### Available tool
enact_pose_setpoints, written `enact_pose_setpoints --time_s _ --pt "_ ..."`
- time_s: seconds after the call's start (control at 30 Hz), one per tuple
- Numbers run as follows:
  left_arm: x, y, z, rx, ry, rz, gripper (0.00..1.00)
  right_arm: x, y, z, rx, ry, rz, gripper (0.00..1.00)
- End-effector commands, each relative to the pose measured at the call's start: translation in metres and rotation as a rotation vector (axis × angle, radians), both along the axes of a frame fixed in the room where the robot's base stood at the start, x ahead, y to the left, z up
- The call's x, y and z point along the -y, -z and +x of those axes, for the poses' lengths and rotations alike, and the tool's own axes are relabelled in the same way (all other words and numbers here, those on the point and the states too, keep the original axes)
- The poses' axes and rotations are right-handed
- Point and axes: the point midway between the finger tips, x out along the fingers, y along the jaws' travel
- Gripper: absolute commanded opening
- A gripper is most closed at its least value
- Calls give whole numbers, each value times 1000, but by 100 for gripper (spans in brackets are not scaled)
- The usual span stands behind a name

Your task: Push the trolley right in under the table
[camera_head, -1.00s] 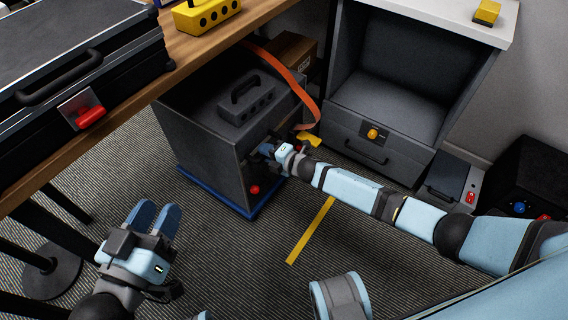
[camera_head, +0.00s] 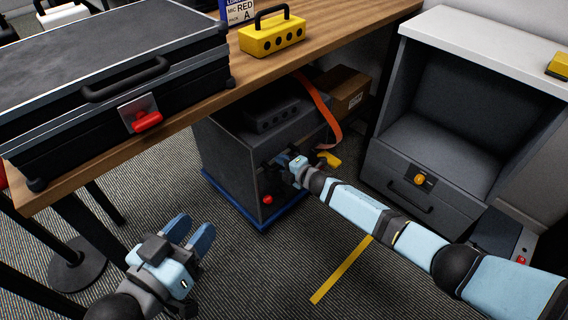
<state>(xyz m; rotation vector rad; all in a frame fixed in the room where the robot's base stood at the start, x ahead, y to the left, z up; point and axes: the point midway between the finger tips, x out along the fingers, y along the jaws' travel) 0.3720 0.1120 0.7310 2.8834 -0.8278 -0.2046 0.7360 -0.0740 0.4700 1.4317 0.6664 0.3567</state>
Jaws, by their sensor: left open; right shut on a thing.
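The trolley (camera_head: 232,165) is a dark grey box on a blue base, partly under the wooden table (camera_head: 205,95). A grey block with holes (camera_head: 272,117) lies in its open top, partly hidden by the table edge. A red knob (camera_head: 267,199) is low on its front. My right gripper (camera_head: 283,163) is at the upper front of the trolley and shut; what exactly its fingers clasp is small, seemingly the trolley's handle. My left gripper (camera_head: 191,236) is open and empty, over the carpet in front of the table.
A black case (camera_head: 100,75) with a red latch and a yellow block (camera_head: 271,38) stand on the table. A cardboard box (camera_head: 343,90) and orange strap (camera_head: 318,105) are behind the trolley. A grey cabinet (camera_head: 398,183) stands right. Yellow tape (camera_head: 341,270) marks the open carpet.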

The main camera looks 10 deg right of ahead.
Motion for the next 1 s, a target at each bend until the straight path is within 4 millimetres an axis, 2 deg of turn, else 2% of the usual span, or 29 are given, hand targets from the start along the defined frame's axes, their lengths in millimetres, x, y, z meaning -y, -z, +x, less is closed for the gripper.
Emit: enact_pose_setpoints --time_s 0.1,0.13,0.23,0.53,0.67,0.83,1.0 --pt "0 0 0 0 0 0 43 -2 -5 3 6 1 3 0" --pt "0 0 0 0 0 0 43 -2 -5 3 6 1 3 21" --pt "0 0 0 1 0 -1 43 -2 -5 3 6 0 4 44" --pt "0 -1 0 1 0 -1 43 0 -3 0 3 1 2 44" --pt "0 -10 0 1 0 -8 43 8 -7 -9 2 1 0 44" --pt "1 -25 -4 11 -22 -59 43 29 -16 -36 2 1 1 44" --pt "-1 -50 -4 82 -46 -97 43 52 -24 -66 1 0 2 44"
